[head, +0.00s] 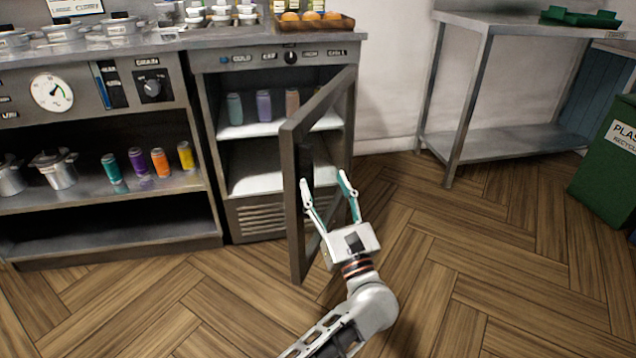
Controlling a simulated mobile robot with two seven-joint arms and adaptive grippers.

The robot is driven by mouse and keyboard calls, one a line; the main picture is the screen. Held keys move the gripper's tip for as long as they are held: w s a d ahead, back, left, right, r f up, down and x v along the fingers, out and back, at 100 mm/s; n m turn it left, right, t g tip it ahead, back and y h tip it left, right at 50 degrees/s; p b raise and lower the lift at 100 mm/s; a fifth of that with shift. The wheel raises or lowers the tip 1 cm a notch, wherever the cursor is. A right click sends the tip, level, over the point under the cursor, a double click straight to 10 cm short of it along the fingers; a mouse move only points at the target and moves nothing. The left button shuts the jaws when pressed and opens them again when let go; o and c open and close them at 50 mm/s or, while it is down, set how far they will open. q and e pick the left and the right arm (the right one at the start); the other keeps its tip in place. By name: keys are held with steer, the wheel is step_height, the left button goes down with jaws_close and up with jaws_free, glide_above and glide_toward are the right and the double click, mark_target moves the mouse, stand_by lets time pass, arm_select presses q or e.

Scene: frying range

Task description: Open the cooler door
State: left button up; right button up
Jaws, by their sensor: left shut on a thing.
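The cooler (272,215) stands under the counter, its grey-framed door (293,215) swung part way out, hinged on the right side. Its inside shows, with cans (264,106) on the upper white shelf (262,130). A dark upright handle (304,158) is on the door's outer face near its free edge. My left gripper (325,182) is at the door's outer side, by the handle. It is shut on the handle, with its fingers some way apart; the exact contact is hard to see. My right gripper is not in view.
Left of the cooler, an open shelf unit (110,245) holds pots and several cans. A tray of orange items (315,22) sits on the counter above. A steel table (500,140) and a green recycling bin (610,165) stand at right. The wooden floor between is clear.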

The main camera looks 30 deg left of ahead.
arm_select(q)
steer(key=shift+w+d+f, duration=0.15)
steer(key=shift+d+f, duration=0.6)
steer(key=shift+d, duration=0.35)
steer(key=shift+w+d+f, duration=0.1)
steer(key=shift+d+f, duration=0.65)
steer(key=shift+d, duration=0.35)
steer(key=shift+c, duration=0.9)
steer(key=v, duration=0.7)
steer(key=shift+s+d+r, duration=0.2)
steer(key=shift+d+r, duration=0.05)
steer(key=shift+d, duration=0.05)
